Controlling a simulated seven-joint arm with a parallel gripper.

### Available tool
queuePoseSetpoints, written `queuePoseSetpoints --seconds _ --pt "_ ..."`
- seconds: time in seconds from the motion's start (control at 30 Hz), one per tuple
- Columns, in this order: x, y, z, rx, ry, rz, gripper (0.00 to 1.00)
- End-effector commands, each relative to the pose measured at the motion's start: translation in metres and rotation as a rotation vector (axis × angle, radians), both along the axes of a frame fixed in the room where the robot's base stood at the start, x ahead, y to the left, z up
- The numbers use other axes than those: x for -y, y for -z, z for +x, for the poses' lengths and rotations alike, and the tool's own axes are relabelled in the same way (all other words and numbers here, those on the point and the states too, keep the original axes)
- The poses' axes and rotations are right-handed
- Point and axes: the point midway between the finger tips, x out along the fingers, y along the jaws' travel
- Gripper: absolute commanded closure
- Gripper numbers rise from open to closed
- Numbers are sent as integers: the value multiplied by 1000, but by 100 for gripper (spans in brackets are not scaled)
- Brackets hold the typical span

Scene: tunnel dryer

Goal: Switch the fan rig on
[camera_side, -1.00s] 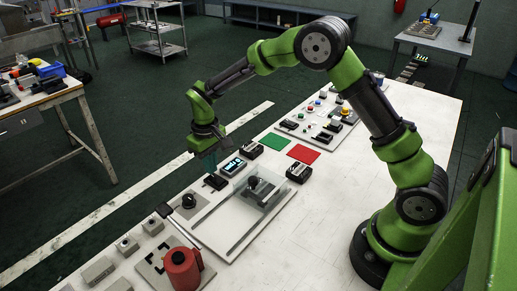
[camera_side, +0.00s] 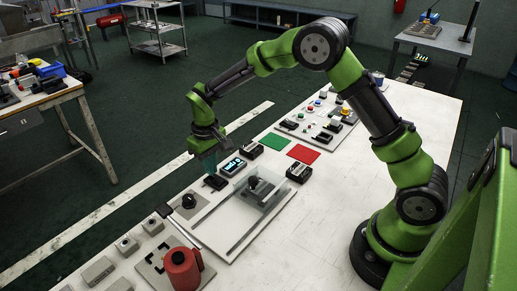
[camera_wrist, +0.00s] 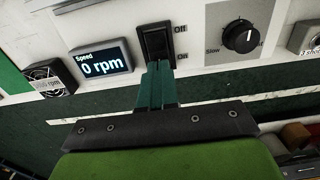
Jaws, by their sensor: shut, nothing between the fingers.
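The black rocker switch (camera_wrist: 155,40) has the labels "Off" and "On" beside it in the wrist view. It also shows as a small dark block in the side view (camera_side: 215,182). My gripper (camera_wrist: 158,66) is shut and empty, its teal fingertips at the "On" end of the switch. In the side view my gripper (camera_side: 209,172) points down just above the switch; I cannot tell if it touches. The speed display (camera_wrist: 101,60) reads 0 rpm. The fan rig's clear duct (camera_side: 250,205) lies on the table.
A round dial (camera_wrist: 239,37) marked "Slow" sits right of the switch in the wrist view. A black fan-marked box (camera_wrist: 50,77) is left of the display. A red canister (camera_side: 182,268) stands at the near end of the white table (camera_side: 330,215). Green and red mats (camera_side: 303,153) lie farther back.

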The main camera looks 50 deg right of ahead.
Motion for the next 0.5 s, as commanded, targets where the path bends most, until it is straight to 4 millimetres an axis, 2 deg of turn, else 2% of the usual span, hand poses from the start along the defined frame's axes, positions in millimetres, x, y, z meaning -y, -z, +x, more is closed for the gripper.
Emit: queuePoseSetpoints --seconds 0.5 --pt "0 8 0 -1 0 0 100"
